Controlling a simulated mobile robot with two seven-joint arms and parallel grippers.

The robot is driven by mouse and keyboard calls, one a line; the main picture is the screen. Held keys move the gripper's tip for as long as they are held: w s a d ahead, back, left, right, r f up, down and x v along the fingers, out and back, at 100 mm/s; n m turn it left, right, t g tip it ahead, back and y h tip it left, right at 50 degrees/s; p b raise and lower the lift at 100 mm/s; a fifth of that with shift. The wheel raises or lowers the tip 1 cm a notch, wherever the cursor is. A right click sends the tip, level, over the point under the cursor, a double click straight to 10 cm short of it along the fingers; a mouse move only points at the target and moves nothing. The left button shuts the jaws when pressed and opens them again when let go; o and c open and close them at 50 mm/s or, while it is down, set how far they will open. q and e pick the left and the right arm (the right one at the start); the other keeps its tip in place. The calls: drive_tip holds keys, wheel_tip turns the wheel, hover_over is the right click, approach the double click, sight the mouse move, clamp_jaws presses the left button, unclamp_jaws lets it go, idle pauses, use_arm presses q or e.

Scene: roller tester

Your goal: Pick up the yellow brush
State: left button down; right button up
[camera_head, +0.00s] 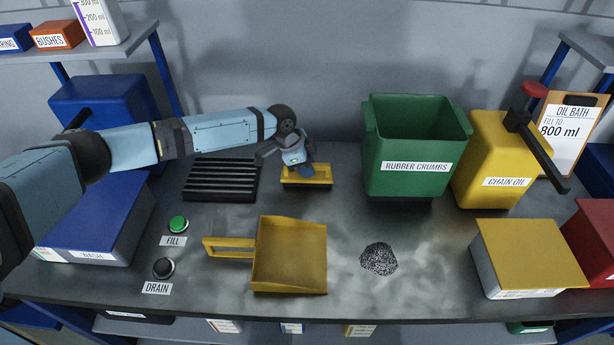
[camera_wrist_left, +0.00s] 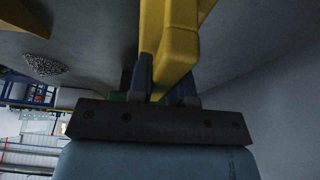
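The yellow brush (camera_head: 306,181) is at the back middle of the bench, below my left gripper (camera_head: 300,165), which partly hides it. In the left wrist view the brush's yellow handle (camera_wrist_left: 172,40) runs between the two fingers of my left gripper (camera_wrist_left: 163,85). The fingers lie against both sides of the handle, with no gap that I can see. In the head view the brush is low, at or close to the bench top; I cannot tell whether it touches. My right gripper is not in view.
A yellow dustpan (camera_head: 290,255) lies in front, with dark crumbs (camera_head: 379,259) to its right, also in the wrist view (camera_wrist_left: 43,65). A black grate (camera_head: 220,180) is left of the brush. A green bin (camera_head: 415,150) and a yellow oil can (camera_head: 490,165) stand right.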

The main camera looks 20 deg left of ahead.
use_arm(q)
drive_tip(key=shift+r, duration=0.1)
idle(0.3)
wheel_tip(320, 180, up, 20)
drive_tip(key=shift+r, duration=0.2)
idle(0.3)
drive_tip(key=shift+f, duration=0.1)
idle(0.4)
